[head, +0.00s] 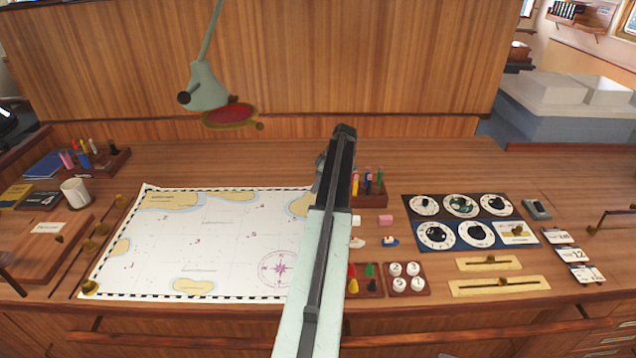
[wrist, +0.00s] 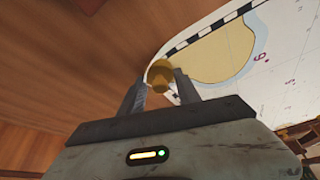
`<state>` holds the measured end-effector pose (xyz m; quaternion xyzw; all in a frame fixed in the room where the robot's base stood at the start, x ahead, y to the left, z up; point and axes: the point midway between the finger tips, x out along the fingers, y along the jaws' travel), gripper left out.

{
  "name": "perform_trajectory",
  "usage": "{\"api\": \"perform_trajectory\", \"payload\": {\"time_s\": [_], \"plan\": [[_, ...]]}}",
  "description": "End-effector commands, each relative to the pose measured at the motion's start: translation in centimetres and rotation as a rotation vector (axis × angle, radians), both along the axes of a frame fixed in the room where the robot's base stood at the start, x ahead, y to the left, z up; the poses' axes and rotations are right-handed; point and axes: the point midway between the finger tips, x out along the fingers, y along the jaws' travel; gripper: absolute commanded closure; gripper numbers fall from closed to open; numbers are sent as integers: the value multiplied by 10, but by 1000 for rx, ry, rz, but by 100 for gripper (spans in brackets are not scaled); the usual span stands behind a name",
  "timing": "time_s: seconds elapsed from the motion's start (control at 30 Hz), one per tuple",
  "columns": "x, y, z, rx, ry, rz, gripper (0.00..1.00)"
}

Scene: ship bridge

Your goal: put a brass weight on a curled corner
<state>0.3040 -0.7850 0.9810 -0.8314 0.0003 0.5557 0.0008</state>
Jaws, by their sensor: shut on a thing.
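The chart (head: 215,235) lies on the wooden desk, white with tan land patches and a compass rose. My gripper (wrist: 160,80) is shut on a brass weight (wrist: 160,72) in the wrist view, at the chart's edge beside a tan land patch. The chart's edge bows in a curve there. I cannot tell whether the held weight touches the paper. In the head view my arm hides the chart's right side and most of my gripper. One brass weight (head: 90,286) sits at the chart's near left corner. Other brass weights (head: 102,229) stand left of the chart.
A grey-green lamp (head: 208,88) hangs over the back of the desk. A white mug (head: 75,191) stands at the left. Dial panels (head: 436,236), a pen holder (head: 371,200) and small piece trays (head: 407,290) lie right of my arm. The desk behind the chart is clear.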

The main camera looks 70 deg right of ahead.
Motion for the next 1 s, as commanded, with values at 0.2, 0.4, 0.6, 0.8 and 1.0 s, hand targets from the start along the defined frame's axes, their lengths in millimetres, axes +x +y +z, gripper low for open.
{"api": "perform_trajectory", "payload": {"time_s": [0.2,0.4,0.6,0.8,1.0], "plan": [[0,0,-3,0,0,0,100],[1,0,-5,0,0,1,100],[1,0,-6,0,0,1,100],[1,0,-6,1,0,1,58],[1,0,-6,1,0,1,35]]}}
